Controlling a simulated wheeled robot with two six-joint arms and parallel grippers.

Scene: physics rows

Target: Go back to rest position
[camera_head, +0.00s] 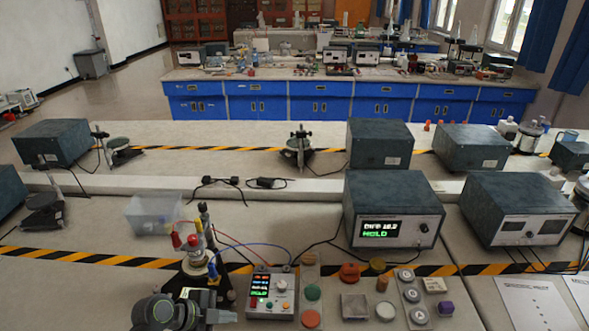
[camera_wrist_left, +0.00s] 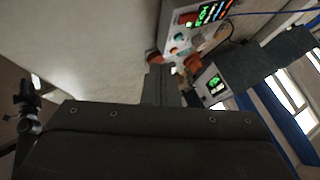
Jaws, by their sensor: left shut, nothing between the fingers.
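My left gripper (camera_head: 222,316) is at the bottom left of the head view, its dark wrist at the edge and its fingers pointing right. It is shut and empty. In the left wrist view the closed fingers (camera_wrist_left: 160,82) reach up from the dark gripper body. The small control box with a lit display (camera_head: 270,293) stands just right of the fingertips in the head view; it also shows tilted at the top of the left wrist view (camera_wrist_left: 195,22). My right gripper does not show.
A stand with red, yellow and blue plugs (camera_head: 194,258) rises behind my left gripper. Round coloured pieces and small blocks (camera_head: 355,307) lie right of the control box. A meter reading HOLD (camera_head: 393,212) stands behind them. A clear bin (camera_head: 153,214) is at the left. Bare bench (camera_head: 60,300) lies left.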

